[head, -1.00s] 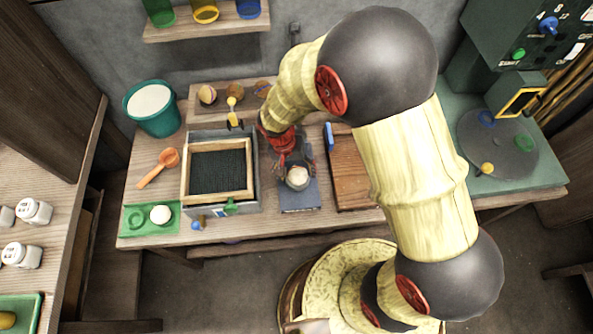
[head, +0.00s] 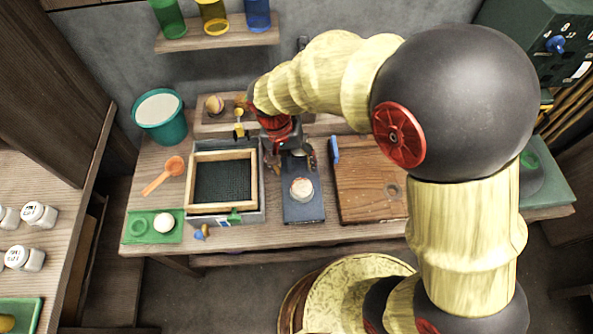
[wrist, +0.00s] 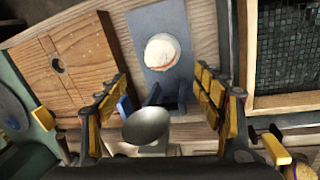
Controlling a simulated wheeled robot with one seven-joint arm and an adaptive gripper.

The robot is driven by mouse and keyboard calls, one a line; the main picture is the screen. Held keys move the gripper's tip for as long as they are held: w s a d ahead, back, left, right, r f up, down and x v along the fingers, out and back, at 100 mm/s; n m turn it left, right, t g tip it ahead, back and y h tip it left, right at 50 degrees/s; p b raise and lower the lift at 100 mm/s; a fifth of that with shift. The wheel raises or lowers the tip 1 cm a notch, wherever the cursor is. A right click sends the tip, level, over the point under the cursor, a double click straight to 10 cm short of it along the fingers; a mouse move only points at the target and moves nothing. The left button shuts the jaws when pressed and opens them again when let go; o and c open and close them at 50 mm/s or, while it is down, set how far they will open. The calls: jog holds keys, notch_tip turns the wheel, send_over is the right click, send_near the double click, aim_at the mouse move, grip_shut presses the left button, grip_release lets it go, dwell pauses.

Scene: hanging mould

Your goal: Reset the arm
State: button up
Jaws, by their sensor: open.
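My gripper (wrist: 163,98) is open and empty in the wrist view, its yellow-padded fingers spread apart. In the head view my gripper (head: 292,160) hangs over the bench, behind the dark blue-grey plate. A pale round piece (head: 301,190) sits on that plate (head: 303,212); the piece also shows in the wrist view (wrist: 162,52), beyond the fingertips. A grey rounded thing (wrist: 146,125) shows between the fingers in the wrist view; I cannot tell what it is. My arm covers part of the bench's right side.
A wood-framed dark mesh tray (head: 222,180) stands left of the plate, and a wooden board (head: 365,185) lies right of it. A teal bucket (head: 162,125), an orange scoop (head: 170,172) and a green tray (head: 146,238) stand farther left. A shelf with coloured cups (head: 217,40) is above.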

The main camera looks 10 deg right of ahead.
jog(key=shift+r, duration=0.25)
jog(key=shift+n, duration=0.3)
jog(key=s+d+r+t, duration=0.2)
jog(key=s+d+r, duration=0.2)
jog(key=r, duration=0.3)
jog(key=s+d+r+n+t+y, duration=0.1)
jog(key=s+d+r+t, duration=0.1)
jog(key=s+d+r, duration=0.3)
jog(key=s+d+r+n+t+y, duration=0.1)
jog(key=s+d+r, duration=0.3)
jog(key=r, duration=0.5)
jog(key=shift+s+d+r+t, duration=0.2)
jog(key=shift+d+r+t, duration=0.1)
jog(key=shift+d+t, duration=0.3)
jog(key=shift+d, duration=0.1)
